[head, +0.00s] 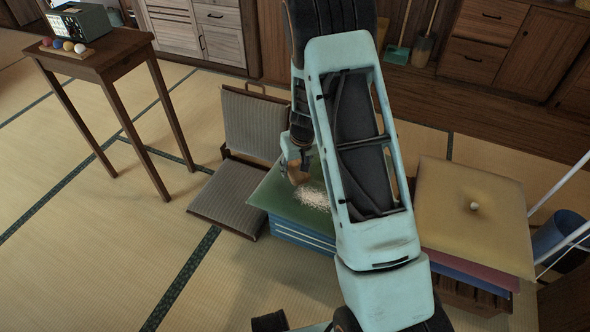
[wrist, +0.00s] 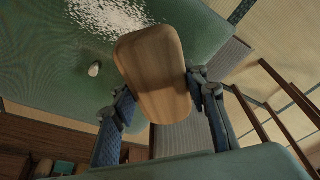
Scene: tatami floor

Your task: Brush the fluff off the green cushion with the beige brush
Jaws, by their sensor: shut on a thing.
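The green cushion (head: 273,196) lies on top of a blue stack, partly hidden by my arm. A patch of pale fluff (head: 315,197) is spread on it and also shows at the top of the wrist view (wrist: 108,16). My gripper (head: 295,163) is shut on the beige wooden brush (wrist: 153,72), one finger on each side. In the head view the brush (head: 298,174) is over the cushion, just left of the fluff. I cannot tell whether its bristles touch the cushion. A small white button (wrist: 94,69) shows on the cushion.
A legless grey floor chair (head: 229,190) stands close to the left of the cushion. A yellow cushion (head: 465,225) on a stack is to the right. A wooden table (head: 95,57) stands at the upper left. Tatami (head: 90,240) is clear at the lower left.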

